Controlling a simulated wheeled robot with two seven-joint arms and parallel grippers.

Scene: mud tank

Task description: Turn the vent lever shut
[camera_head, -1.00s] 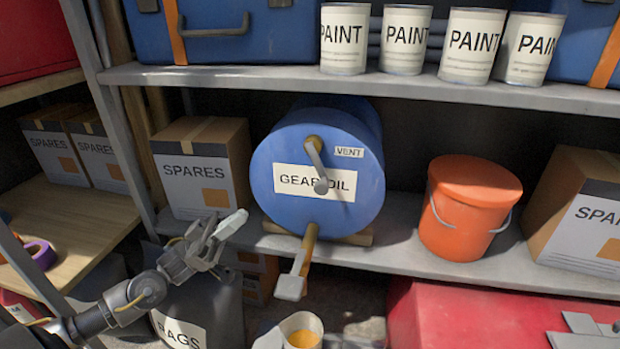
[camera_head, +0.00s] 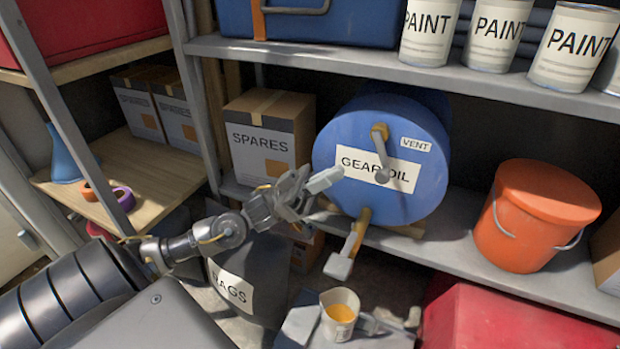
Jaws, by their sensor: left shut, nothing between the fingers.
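The vent lever (camera_head: 382,153) is on the front of the blue gear oil drum (camera_head: 345,135), beside a VENT label (camera_head: 416,144). It has a brass hub at the top and a grey arm hanging down to a rounded knob over the GEAR OIL label. My left gripper (camera_head: 325,180) is shut and empty. Its pale fingertips overlap the drum's left edge in the view, left of the lever's knob and apart from it. Whether they touch the drum I cannot tell. My right gripper is not identifiable in view.
A brass tap with a grey handle (camera_head: 338,267) juts out below the drum, close under my left gripper. A jug (camera_head: 340,313) of yellow liquid stands below it. A SPARES box (camera_head: 262,143) is left of the drum, an orange bucket (camera_head: 535,215) right. Paint cans (camera_head: 430,30) stand above.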

